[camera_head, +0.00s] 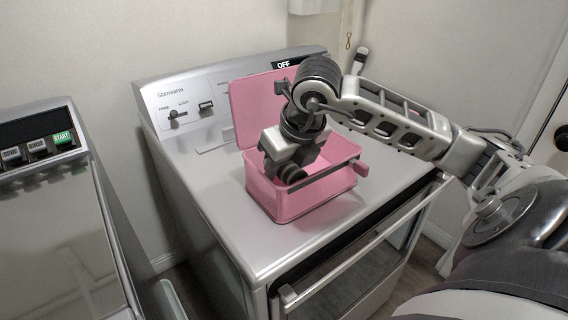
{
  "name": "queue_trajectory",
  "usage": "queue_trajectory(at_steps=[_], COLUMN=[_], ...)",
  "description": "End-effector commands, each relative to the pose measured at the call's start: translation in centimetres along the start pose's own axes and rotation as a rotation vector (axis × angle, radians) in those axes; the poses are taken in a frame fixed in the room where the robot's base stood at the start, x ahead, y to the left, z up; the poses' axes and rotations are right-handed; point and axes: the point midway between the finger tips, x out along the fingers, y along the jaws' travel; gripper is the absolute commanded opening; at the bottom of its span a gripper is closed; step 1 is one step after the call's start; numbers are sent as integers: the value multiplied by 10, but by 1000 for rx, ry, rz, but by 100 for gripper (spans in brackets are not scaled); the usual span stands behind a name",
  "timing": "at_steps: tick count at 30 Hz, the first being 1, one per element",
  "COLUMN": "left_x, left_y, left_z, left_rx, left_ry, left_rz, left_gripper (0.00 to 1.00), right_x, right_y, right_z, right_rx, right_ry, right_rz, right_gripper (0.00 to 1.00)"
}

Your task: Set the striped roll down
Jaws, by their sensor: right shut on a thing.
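My right gripper (291,162) is lowered over an open pink box (300,202), with its fingertips at or inside the front left part of the opening. A small dark, ridged round thing (292,174) shows at its fingertips and seems to be the striped roll. The gripper is shut on it, and the wrist above hides much of it. I cannot tell whether the roll touches the bottom of the box. My left gripper is not in view.
The box stands on a silver appliance top (215,190), its pink lid (250,105) raised at the back. A control panel (190,100) runs behind. Another appliance (50,220) with a green start button stands at the left. The silver top left of the box is clear.

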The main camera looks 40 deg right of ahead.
Motion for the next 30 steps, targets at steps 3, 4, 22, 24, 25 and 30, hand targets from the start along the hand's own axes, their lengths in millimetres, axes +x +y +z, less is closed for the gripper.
queue_trajectory(at_steps=[3,4,22,24,25,30], left_x=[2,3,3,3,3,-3], left_y=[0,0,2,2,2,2], left_z=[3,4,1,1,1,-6], left_rx=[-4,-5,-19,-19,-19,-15], left_ry=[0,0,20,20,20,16], left_rz=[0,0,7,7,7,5], left_gripper=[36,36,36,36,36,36], right_x=[2,4,11,11,11,2], right_y=[0,0,0,0,0,0], right_z=[-1,-2,-5,-5,-5,-1], right_rx=[0,0,1,1,1,1], right_ry=[0,0,1,1,1,1], right_rz=[0,0,0,0,0,0], right_gripper=[22,22,53,53,53,53])
